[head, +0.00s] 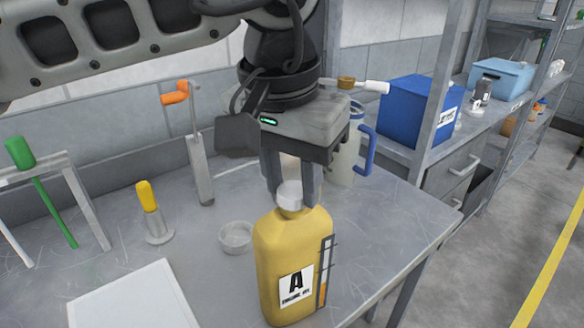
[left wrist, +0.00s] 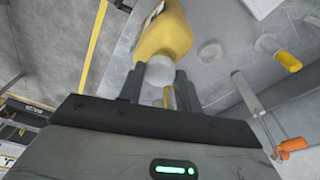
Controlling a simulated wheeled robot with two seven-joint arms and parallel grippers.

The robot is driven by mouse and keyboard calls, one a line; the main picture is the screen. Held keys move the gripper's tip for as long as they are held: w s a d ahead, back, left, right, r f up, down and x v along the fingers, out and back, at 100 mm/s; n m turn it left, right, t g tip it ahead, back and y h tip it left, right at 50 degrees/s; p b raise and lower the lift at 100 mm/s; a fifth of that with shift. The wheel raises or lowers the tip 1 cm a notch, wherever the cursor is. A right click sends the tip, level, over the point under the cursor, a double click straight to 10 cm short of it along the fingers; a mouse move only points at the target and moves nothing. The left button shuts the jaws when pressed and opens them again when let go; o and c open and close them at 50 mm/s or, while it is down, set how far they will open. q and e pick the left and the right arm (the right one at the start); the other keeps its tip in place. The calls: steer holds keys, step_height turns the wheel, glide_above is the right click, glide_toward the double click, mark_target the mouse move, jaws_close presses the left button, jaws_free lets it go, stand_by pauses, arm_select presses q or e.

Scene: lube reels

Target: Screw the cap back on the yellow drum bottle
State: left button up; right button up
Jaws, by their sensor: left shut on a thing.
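The yellow drum bottle (head: 291,262) stands upright on the grey table, with a label "A" on its front. A pale grey cap (head: 289,195) is at the bottle's neck. My left gripper (head: 291,200) points down over the neck, with its fingers on either side of the cap, shut on it. The left wrist view shows the cap (left wrist: 160,70) between the fingertips, against the yellow bottle (left wrist: 163,35). I cannot tell how far the cap sits on the thread. My right gripper is not in view.
A small clear dish (head: 236,237) lies left of the bottle. A yellow-handled tool (head: 149,200), an orange-handled pump (head: 198,150) and a rack with green tools (head: 45,190) stand further left. A white board (head: 132,298) lies in front. A blue-handled jug (head: 345,155) stands behind the gripper.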

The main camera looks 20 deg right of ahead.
arm_select(q)
steer(key=m+p, duration=0.1)
steer(key=m, duration=0.2)
steer(key=o, duration=1.3)
steer(key=shift+o, duration=0.2)
